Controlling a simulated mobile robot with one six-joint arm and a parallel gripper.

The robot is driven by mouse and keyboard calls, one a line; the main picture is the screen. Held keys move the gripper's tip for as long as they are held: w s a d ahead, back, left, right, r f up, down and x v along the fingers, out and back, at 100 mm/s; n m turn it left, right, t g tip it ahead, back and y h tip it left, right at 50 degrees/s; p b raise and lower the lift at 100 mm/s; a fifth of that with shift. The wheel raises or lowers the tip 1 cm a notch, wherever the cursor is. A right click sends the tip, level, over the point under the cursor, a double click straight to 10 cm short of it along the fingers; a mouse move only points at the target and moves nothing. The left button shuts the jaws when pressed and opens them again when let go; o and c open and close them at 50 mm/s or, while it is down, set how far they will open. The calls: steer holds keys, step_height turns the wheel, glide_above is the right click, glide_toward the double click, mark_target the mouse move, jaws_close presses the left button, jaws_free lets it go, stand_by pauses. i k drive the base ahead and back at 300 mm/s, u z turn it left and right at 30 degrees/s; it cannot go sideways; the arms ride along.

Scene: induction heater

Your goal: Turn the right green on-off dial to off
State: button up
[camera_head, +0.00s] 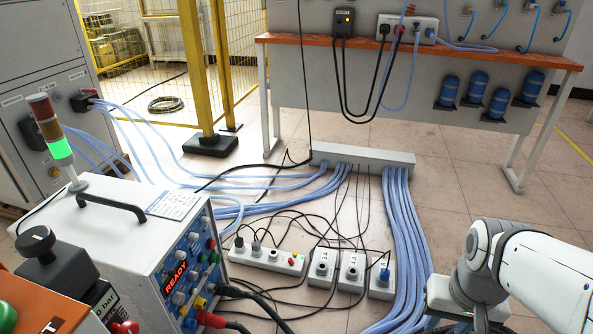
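The induction heater (120,240) is a white box at the lower left, with a blue control panel on its right side. The panel carries a red lit READY display (175,276) and several small coloured knobs. A small green dial (214,257) sits near the panel's right edge. It is seen at a steep angle, so its on or off position cannot be read. My arm (490,262) is at the lower right, well apart from the panel.
A signal tower (52,140) with a lit green segment stands by the heater. Power strips (268,258) and socket boxes (350,270) lie on the floor between heater and arm, among black cables and blue hoses (405,235). A workbench (430,50) stands behind.

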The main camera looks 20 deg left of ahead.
mark_target(215, 258)
steer(key=u, duration=0.15)
steer(key=i, duration=0.65)
steer(key=u, duration=0.55)
steer(key=k, duration=0.85)
steer(key=u, duration=0.15)
steer(key=i, duration=0.85)
